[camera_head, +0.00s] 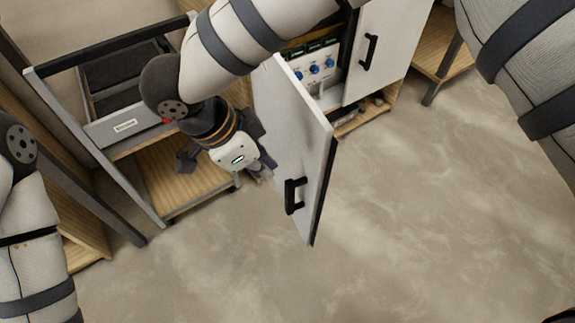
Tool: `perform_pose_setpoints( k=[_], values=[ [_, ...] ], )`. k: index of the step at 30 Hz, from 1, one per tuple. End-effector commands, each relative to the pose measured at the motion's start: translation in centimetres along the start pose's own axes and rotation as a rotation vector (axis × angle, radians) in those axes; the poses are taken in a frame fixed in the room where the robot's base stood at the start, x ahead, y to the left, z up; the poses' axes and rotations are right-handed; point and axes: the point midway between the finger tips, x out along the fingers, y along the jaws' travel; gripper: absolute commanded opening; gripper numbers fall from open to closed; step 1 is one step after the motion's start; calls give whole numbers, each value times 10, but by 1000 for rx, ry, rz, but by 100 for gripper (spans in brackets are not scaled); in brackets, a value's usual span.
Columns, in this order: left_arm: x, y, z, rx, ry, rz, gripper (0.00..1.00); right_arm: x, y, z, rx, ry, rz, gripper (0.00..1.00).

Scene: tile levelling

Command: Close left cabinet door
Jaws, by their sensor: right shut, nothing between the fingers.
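The left cabinet door (295,140) is white and stands open, swung out from the cabinet towards me. Its outer face with the black handle (293,195) is turned to the left. The right cabinet door (382,50) is shut, with its own black handle. My right gripper (260,172) is left of the open door, beside its outer face and left of the handle. It is shut and empty. I cannot tell whether it touches the door. My left gripper is out of view; only part of my left arm shows at the lower left.
Inside the cabinet is a panel with blue knobs (315,69). A wooden-shelved cart (160,178) with a grey drawer (124,125) stands left of the door, close to my right gripper. A wooden table (440,45) is at the upper right. The floor (420,210) in front is clear.

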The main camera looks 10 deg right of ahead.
Motion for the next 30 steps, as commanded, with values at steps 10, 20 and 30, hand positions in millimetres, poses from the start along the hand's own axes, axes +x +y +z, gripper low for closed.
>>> perform_pose_setpoints(
  k=[10,20,30],
  values=[
    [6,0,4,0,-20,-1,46,41,4,5,13,-15,27,0],
    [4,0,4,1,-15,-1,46,96,3,-11,18,-13,17,0],
    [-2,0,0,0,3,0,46,108,5,-33,14,-14,19,0]
  ],
)
